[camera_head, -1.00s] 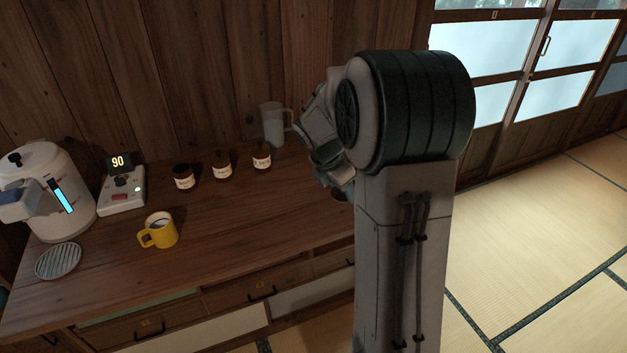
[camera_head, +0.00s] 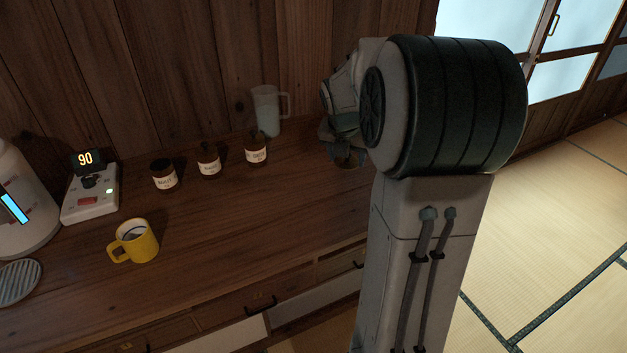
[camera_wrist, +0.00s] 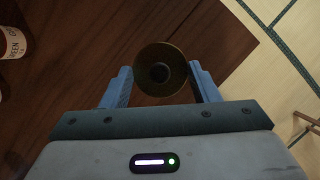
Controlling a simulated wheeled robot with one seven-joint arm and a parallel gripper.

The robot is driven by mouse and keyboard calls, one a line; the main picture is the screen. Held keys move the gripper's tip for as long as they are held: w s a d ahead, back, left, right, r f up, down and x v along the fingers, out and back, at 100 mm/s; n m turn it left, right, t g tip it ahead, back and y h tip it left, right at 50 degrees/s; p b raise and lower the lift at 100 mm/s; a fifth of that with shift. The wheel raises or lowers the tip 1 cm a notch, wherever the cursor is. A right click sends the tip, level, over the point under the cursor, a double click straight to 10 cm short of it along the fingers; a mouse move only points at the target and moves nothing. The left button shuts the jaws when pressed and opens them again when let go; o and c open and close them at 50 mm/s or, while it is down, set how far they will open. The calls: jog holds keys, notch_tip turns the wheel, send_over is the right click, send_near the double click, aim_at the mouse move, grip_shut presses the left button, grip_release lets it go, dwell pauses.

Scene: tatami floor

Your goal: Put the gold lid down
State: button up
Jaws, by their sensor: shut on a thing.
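The gold lid (camera_wrist: 160,70) is round with a dark knob at its centre. In the wrist view it sits between the two blue fingers of my gripper (camera_wrist: 163,84), which is shut on it. Dark brown wood of the counter shows beyond it; I cannot tell whether the lid touches the wood. In the head view my arm hides most of the gripper, near the right end of the counter (camera_head: 215,235).
Three labelled jars (camera_head: 209,164) stand in a row at the back of the counter, with a clear pitcher (camera_head: 267,112) behind. A yellow mug (camera_head: 135,241), a scale-like device reading 90 (camera_head: 90,195) and a white kettle (camera_head: 22,205) are at left. The counter's middle is clear.

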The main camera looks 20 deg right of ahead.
jog(key=b, duration=0.1)
send_over(318, 175)
jog(key=s, duration=0.1)
jog(key=f, duration=0.5)
jog(key=a+f, duration=0.1)
jog(key=f, duration=0.1)
jog(key=shift+f, duration=0.35)
notch_tip(318, 175, down, 4)
jog(key=shift+d+f+b, duration=0.1)
jog(key=shift+b, duration=0.35)
jog(key=o, duration=1)
jog(key=shift+c, duration=0.2)
